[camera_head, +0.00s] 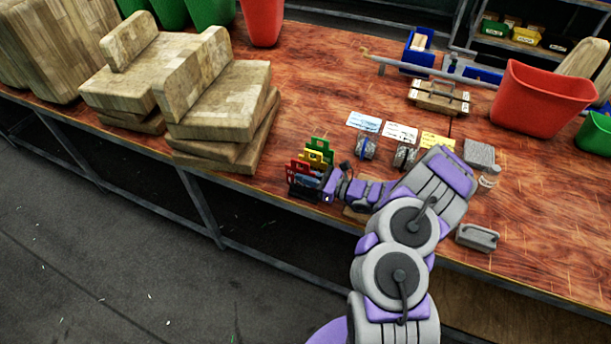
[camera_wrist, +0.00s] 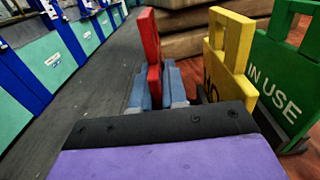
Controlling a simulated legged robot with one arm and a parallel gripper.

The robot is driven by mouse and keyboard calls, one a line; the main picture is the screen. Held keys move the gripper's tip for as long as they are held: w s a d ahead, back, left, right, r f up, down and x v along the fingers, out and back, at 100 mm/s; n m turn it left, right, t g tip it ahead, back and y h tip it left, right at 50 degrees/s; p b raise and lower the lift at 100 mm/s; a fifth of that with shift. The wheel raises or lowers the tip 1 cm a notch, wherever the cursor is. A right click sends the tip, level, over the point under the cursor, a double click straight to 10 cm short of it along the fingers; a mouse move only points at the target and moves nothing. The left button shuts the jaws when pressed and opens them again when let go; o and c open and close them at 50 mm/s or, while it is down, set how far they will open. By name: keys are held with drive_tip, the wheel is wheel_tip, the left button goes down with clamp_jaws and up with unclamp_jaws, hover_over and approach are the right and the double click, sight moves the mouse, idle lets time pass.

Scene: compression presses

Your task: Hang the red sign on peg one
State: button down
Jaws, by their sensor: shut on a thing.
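The red sign (camera_head: 301,167) stands at the left end of a row of signs near the table's front edge. In the wrist view its red handle (camera_wrist: 150,45) rises between the fingers of my gripper (camera_wrist: 158,88), which is shut on it. The lower part of the sign is hidden behind my wrist. The yellow sign (camera_wrist: 228,50) and the green sign (camera_wrist: 283,75), lettered "IN USE", stand to the right, apart from my fingers. In the head view my gripper (camera_head: 328,183) is at the row, its fingers too small to make out. I cannot identify peg one.
Wooden blocks (camera_head: 215,100) are stacked left of the signs. Labelled cards (camera_head: 400,132) and small grey parts (camera_head: 365,148) lie to the right. A long grey bar (camera_head: 440,73), a red bin (camera_head: 540,98) and a grey handled block (camera_head: 477,236) are farther right. Open tabletop lies behind the signs.

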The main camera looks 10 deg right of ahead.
drive_tip(key=shift+f, duration=0.4)
drive_tip(key=c, duration=1.2)
unclamp_jaws()
drive_tip(key=shift+o, duration=0.2)
drive_tip(key=shift+r, duration=0.1)
